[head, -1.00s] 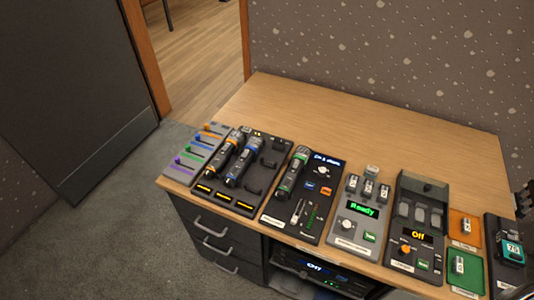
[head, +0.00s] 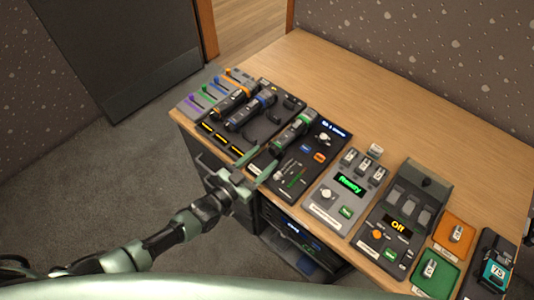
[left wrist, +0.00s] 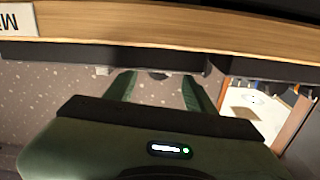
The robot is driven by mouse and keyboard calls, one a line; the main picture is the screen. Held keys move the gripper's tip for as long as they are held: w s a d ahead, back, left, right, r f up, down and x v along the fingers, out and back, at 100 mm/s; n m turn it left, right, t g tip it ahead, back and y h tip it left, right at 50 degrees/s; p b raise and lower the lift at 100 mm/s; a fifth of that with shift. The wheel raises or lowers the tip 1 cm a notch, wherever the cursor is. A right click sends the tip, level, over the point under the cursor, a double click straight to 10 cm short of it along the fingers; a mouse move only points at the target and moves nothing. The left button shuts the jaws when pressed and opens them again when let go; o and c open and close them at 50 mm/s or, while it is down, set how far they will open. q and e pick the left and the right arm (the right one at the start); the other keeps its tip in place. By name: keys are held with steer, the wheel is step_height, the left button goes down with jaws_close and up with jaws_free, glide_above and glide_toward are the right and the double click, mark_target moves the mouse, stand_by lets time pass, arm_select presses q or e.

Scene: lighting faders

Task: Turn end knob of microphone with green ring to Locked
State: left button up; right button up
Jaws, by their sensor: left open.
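The microphone with the green ring (head: 293,131) lies on a dark panel (head: 304,184) with a small lit display and buttons. Its lower end, towards the desk's front edge, is small and close to my gripper's fingers, so the knob's setting cannot be read. My left gripper (head: 257,164) is open and empty at the front edge, just below that end; I cannot tell whether it touches. In the left wrist view its two green fingers (left wrist: 158,88) are apart with nothing between them. My right gripper is not in view.
Microphones with orange (head: 234,102) and blue (head: 250,110) rings lie in a dark rack to the left. A fader panel (head: 208,92) stands beyond them. A grey unit reading Ready (head: 349,184) and one reading Off (head: 398,224) stand right. The desk's back (head: 400,100) is clear.

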arm_select(q)
steer(key=shift+x, duration=1.25)
steer(key=shift+s+f, duration=0.1)
jaws_close()
steer(key=shift+m, duration=1.4)
jaws_free()
steer(key=shift+b+v, duration=0.5)
steer(key=shift+v, duration=3.4)
